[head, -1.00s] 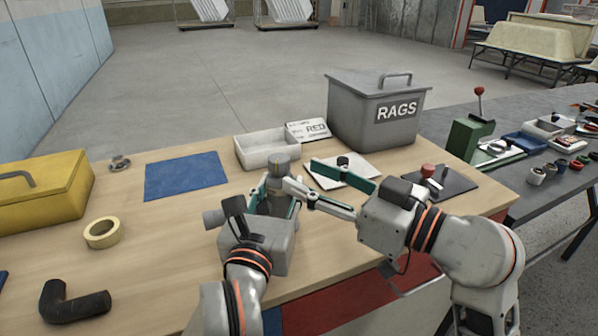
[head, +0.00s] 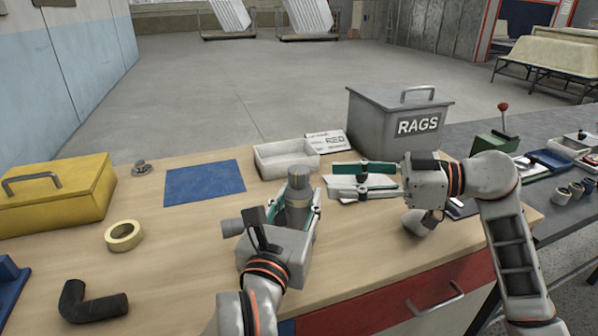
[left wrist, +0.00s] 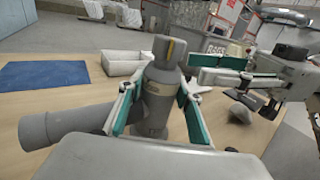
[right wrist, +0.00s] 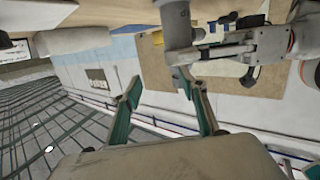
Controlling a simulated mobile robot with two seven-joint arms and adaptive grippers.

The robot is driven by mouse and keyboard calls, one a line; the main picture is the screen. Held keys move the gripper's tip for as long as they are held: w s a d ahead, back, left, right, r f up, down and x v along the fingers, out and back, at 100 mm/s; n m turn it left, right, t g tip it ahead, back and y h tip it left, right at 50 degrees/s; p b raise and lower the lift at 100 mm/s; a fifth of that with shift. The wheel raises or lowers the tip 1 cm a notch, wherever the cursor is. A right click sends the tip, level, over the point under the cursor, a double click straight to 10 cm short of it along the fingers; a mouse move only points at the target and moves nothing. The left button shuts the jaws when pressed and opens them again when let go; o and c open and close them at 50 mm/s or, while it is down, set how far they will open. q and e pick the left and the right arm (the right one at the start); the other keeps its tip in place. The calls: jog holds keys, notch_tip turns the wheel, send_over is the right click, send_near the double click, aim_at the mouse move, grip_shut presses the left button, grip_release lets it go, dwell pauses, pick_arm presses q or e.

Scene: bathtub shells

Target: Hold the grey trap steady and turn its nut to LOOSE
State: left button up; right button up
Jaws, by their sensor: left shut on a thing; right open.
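The grey trap (head: 297,213) stands upright on the wooden bench, its side pipe (head: 232,228) pointing left. My left gripper (head: 296,208) is shut around its body; the left wrist view shows a finger on each side of the trap (left wrist: 155,105). The trap's top part (left wrist: 168,60) carries an orange-yellow mark; no LOOSE lettering is readable. My right gripper (head: 333,178) is open and empty to the right of the trap's top, fingers pointing left, apart from it. The right wrist view also shows these open fingers (right wrist: 165,100).
A white tray (head: 262,172) and a grey RAGS bin (head: 375,130) stand behind. A blue mat (head: 205,183), tape roll (head: 123,236), black elbow (head: 92,304) and yellow box (head: 60,197) are to the left.

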aim_at(299, 169)
jog(key=s+d+r+n+g+y, duration=0.2)
jog(key=d+r+g, duration=0.1)
jog(key=g, duration=0.2)
jog(key=a, duration=1.1)
jog(key=shift+a+f, duration=0.1)
jog(key=shift+a, duration=0.3)
jog(key=c, duration=1.1)
